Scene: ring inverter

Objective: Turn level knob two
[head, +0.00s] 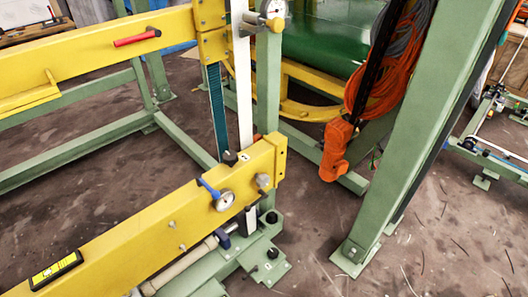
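No knob carries a mark that I can read clearly as "two". A black knob (229,158) stands on the top edge of the lower yellow beam (150,235), beside a small white label (243,156) too small to read surely. A round dial (224,201) with a blue handle (208,187) is on the beam's face. A grey knob (263,181) sits to its right. Another black knob (272,217) is low on the green base, and one more (272,253) is in front of it. Neither of my grippers is in view.
An upper yellow beam (100,55) with a red handle (137,38) runs at the upper left. A second dial (272,9) is at the top. A green post (425,130) and a hanging orange device (336,150) with cables stand at the right. Bare floor (460,225) is at the lower right.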

